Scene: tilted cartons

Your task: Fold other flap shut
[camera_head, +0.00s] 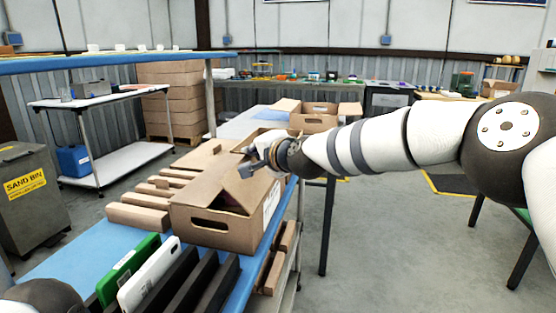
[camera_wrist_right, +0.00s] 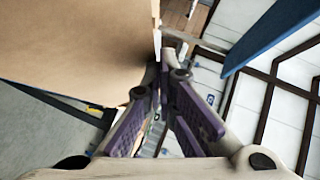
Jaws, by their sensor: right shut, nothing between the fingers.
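A brown cardboard carton (camera_head: 252,232) with a dark hand slot stands on the blue bench in the head view. A broad flap (camera_head: 205,183) lies over much of its top. A smaller flap piece (camera_head: 258,190) stands tilted at the right, with a dark gap beside it. My right gripper (camera_head: 250,168) is at the far right part of the carton's top, shut and empty. In the right wrist view its fingers (camera_wrist_right: 165,62) are together beside a large cardboard face (camera_wrist_right: 75,42). I cannot tell whether they touch it. My left gripper is not in view.
A green item (camera_head: 128,268) and a white item (camera_head: 148,275) stand in a dark rack in front of the carton. Cardboard strips (camera_head: 140,218) lie to its left. Another open carton (camera_head: 315,120) stands behind.

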